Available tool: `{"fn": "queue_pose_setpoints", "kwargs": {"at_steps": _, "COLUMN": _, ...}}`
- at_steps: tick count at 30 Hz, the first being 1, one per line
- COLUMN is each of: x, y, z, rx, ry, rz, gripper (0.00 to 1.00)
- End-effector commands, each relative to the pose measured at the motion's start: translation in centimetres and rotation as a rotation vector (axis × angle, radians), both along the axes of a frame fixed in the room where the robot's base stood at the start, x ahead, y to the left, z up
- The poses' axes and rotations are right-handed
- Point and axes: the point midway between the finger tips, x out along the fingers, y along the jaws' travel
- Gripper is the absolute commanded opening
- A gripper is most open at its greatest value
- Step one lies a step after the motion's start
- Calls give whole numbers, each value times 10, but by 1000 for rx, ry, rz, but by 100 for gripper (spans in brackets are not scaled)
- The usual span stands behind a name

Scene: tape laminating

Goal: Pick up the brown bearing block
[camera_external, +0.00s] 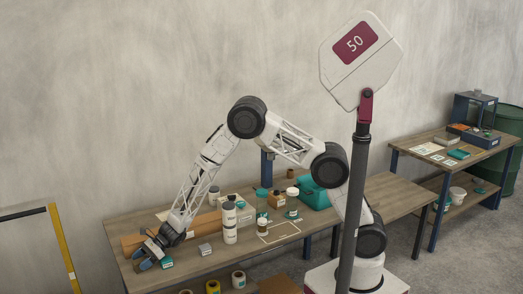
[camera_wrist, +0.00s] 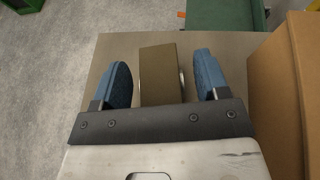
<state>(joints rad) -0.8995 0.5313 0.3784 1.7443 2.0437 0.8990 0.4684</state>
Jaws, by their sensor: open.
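The brown bearing block (camera_wrist: 160,74) shows in the wrist view as a brown rectangular block between my two blue fingertips. Small gaps show between the block and both fingers, the right one narrower at the block's lower end. My gripper (camera_wrist: 163,82) is open around the block. In the external view my gripper (camera_external: 148,256) is low at the table's left end.
A cardboard box (camera_wrist: 285,95) stands close to the right of my gripper. The wooden table (camera_external: 215,262) holds a grey block (camera_external: 205,249), a teal item (camera_external: 167,263), white bottles (camera_external: 229,222) and a teal case (camera_external: 314,193). The table's edge lies close to the left in the wrist view.

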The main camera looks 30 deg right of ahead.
Motion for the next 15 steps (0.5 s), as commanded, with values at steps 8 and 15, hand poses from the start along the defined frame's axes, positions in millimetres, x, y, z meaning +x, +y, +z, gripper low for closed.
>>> {"fn": "queue_pose_setpoints", "kwargs": {"at_steps": 8, "x": 0, "y": 0, "z": 0, "rx": 0, "ry": 0, "rz": 0, "gripper": 68}}
{"fn": "queue_pose_setpoints", "kwargs": {"at_steps": 15, "x": 0, "y": 0, "z": 0, "rx": 0, "ry": 0, "rz": 0, "gripper": 50}}
